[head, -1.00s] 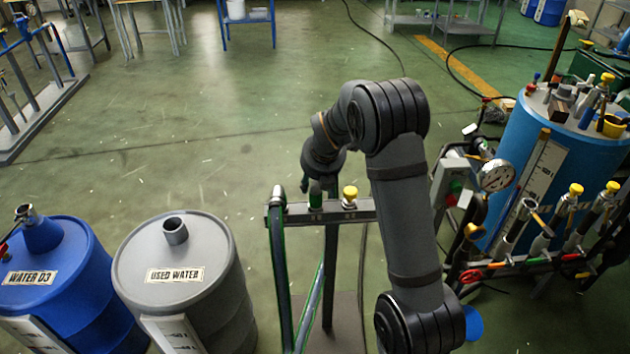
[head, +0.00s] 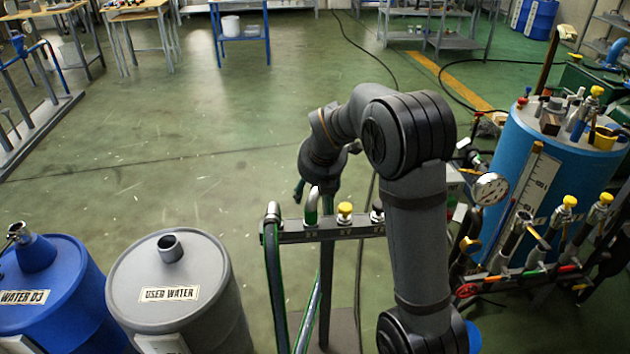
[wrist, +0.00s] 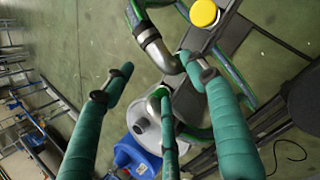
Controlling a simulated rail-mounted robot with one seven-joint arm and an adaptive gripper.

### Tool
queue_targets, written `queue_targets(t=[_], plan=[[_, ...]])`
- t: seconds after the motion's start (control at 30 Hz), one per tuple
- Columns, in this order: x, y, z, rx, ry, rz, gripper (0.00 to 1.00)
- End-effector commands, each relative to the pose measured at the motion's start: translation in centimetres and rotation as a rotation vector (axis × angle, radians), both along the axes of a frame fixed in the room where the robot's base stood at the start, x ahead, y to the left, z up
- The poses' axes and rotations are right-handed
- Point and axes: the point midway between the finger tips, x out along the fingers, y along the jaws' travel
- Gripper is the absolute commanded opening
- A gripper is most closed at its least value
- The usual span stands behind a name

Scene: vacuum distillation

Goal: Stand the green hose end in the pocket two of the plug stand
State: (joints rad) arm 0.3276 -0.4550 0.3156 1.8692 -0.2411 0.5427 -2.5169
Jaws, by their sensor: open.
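The plug stand (head: 292,238) is a grey rail on a post. A hose end with a silver elbow (head: 312,200) and green on it stands upright at the rail's second position from the left; its small label is unreadable. The elbow also shows in the wrist view (wrist: 152,45), its lower end at the rail (wrist: 212,35). My gripper (head: 300,190) is open and empty, above and behind the rail in the head view. In the wrist view its teal fingers (wrist: 156,64) are spread, apart from the elbow. My arm hides the rail's right part.
Another silver-topped green hose (head: 273,212) stands at the rail's left end. A yellow cap (head: 345,210) sits to the elbow's right. Grey (head: 168,250) and blue (head: 45,262) drums stand left; a blue tank with valves (head: 515,190) stands right.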

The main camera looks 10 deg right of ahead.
Motion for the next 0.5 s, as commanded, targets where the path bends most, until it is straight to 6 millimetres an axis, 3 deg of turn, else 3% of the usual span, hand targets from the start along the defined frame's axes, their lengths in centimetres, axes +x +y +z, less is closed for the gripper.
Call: queue_targets(t=[0.2,0.5], plan=[[-1.7,0.0,3.4,0.000,-0.004,0.001,0.57],[-2.4,-0.1,4.5,-0.001,0.001,0.000,0.57]])
